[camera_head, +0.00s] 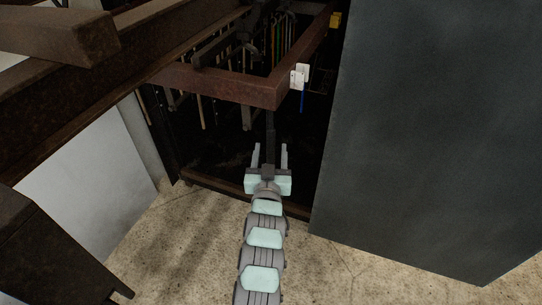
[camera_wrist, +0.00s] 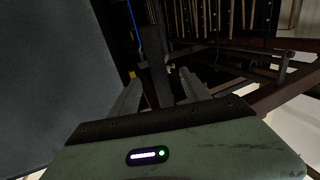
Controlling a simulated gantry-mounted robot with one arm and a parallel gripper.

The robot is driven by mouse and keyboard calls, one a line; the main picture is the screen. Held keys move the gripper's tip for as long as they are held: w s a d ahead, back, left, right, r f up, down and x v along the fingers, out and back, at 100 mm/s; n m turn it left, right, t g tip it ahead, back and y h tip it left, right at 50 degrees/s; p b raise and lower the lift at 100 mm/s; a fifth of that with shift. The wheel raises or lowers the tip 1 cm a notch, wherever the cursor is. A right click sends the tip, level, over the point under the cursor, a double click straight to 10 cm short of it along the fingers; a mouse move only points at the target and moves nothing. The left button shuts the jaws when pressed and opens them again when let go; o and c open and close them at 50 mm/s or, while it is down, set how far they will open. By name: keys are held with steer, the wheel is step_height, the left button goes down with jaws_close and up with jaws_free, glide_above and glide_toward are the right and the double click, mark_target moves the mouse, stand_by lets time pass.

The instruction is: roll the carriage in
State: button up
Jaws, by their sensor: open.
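A rusty brown frame (camera_head: 215,82) runs across the upper middle of the head view, with rods and tools hanging inside and below it. I cannot tell which part is the carriage. A dark upright bar (camera_head: 270,122) shows below the frame's front corner. In the wrist view the dark bar (camera_wrist: 156,66) stands ahead, between the lines of the two fingers. My gripper (camera_head: 270,148) is open, fingers pointing away toward the bar. In the wrist view my gripper (camera_wrist: 160,78) has its fingers on either side of the bar; contact cannot be told.
A large dark grey panel (camera_head: 430,130) closes off the right side. Rusty beams (camera_head: 110,75) cross the upper left. White tags (camera_head: 299,76) sit by the frame's corner. A low rusty rail (camera_head: 215,187) edges the dark bay floor. Bare speckled floor (camera_head: 180,235) lies in front.

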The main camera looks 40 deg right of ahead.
steer(key=shift+w+d+r, duration=0.15)
steer(key=shift+w+d, duration=0.1)
steer(key=shift+s+a+f, duration=0.1)
steer(key=shift+f, duration=0.1)
steer(key=shift+b+x, duration=0.95)
steer(key=shift+x, duration=0.3)
steer(key=shift+c, duration=0.2)
jaws_close()
stand_by(0.4)
